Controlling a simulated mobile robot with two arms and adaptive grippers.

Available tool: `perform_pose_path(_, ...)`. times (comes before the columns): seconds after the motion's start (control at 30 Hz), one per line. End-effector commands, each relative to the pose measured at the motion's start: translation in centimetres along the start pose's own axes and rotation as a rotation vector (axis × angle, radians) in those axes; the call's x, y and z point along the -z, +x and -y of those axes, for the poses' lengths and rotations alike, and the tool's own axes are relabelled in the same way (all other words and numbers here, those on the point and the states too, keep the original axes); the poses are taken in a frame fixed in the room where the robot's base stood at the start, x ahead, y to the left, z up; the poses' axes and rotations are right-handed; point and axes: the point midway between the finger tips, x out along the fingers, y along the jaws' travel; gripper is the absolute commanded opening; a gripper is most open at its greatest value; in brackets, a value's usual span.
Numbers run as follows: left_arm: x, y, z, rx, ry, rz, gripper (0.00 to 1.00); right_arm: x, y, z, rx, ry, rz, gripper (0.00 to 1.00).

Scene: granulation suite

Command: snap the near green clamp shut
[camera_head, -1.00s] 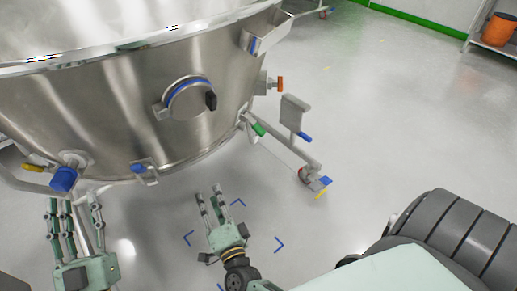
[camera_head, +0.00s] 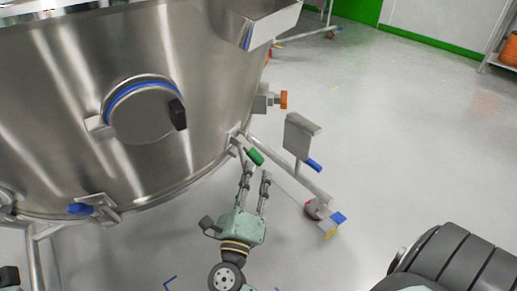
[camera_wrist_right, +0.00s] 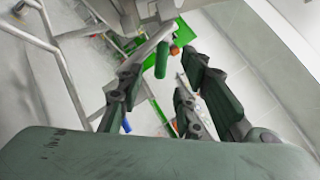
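The near green clamp shows as a green handle (camera_head: 255,156) on a metal bracket at the vessel's lower right edge. It sticks out down and right from the steel wall. My right gripper (camera_head: 257,174) is just below the handle in the head view, its fingers spread apart and empty. In the right wrist view, the green handle (camera_wrist_right: 161,60) shows beyond the open fingers (camera_wrist_right: 156,95), between them and not touching either. Whether the clamp's latch is engaged cannot be told. My left gripper's fingers are not visible.
The large steel vessel (camera_head: 60,100) fills the upper left, with a blue-ringed round port (camera_head: 145,110). An orange knob (camera_head: 284,99), a grey bracket with a blue handle (camera_head: 313,165) and a caster (camera_head: 316,209) are to the right. Open floor (camera_head: 400,140) lies further right.

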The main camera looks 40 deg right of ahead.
Motion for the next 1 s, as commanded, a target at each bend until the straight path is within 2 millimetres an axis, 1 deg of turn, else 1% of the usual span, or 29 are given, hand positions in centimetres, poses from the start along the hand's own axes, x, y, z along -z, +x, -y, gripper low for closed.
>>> perform_pose_path(0.3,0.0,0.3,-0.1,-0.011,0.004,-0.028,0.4,0.0,4.9,0.0,0.003,0.001,0.002,0.33)
perform_pose_path(0.4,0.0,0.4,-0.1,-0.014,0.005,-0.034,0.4,0.0,6.1,-0.1,0.003,0.0,0.002,0.33)
perform_pose_path(0.5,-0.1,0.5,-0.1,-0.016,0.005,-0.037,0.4,0.0,7.0,0.0,0.002,-0.002,0.002,0.33)
perform_pose_path(0.63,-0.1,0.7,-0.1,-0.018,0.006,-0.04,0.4,0.0,7.4,0.0,0.0,-0.002,0.002,0.33)
perform_pose_path(0.83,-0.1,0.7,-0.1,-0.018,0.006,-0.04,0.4,0.0,7.4,0.0,0.0,-0.002,0.002,0.33)
perform_pose_path(1.0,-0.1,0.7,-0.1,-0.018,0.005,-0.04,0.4,0.0,7.3,0.0,0.0,-0.002,0.002,0.18)
